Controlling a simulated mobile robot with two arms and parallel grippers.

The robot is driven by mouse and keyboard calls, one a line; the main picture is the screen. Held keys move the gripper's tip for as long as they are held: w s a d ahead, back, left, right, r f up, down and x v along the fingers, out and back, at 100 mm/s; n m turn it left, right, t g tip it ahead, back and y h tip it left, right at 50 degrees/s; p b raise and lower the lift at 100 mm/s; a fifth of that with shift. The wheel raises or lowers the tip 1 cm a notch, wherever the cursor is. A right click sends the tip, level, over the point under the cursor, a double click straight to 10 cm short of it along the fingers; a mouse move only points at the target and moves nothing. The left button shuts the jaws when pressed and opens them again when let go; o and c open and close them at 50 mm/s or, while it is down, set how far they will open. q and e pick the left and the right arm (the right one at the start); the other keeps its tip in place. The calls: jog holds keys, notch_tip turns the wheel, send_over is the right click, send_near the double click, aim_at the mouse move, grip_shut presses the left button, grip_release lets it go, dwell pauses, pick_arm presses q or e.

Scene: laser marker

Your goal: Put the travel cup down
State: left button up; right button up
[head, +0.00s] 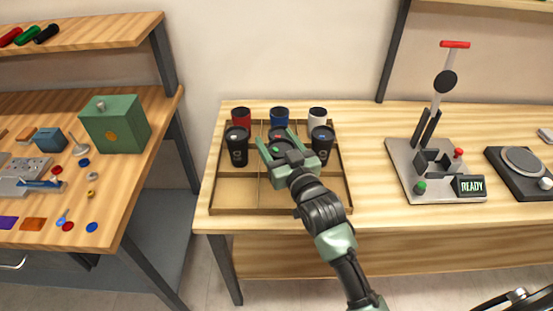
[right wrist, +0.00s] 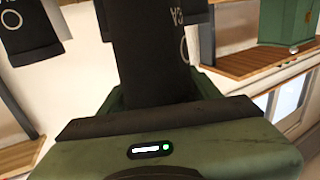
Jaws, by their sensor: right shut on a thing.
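My right gripper (head: 280,151) is over the middle column of a divided wooden tray (head: 234,196) on the table. It is shut on a black travel cup (right wrist: 155,45), which fills the top middle of the right wrist view and has pale lettering. In the head view the gripper hides most of this cup, and I cannot tell whether its base touches the tray. Two other black cups stand in the tray, one at left (head: 237,147) and one at right (head: 322,140).
A red cup (head: 241,117), a blue cup (head: 280,115) and a white cup (head: 317,116) stand in the tray's back row. The tray's front compartments look empty. A lever press (head: 432,165) with a READY display stands to the right. A green box (head: 114,125) sits on the left bench.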

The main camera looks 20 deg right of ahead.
jog(key=shift+f, duration=2.85)
jog(key=shift+f, duration=0.1)
jog(key=o, duration=0.8)
jog(key=shift+r, duration=0.2)
jog(key=s+d+b, duration=0.1)
jog(key=s, duration=1.1)
jog(key=shift+d, duration=0.15)
jog(key=shift+f, duration=0.2)
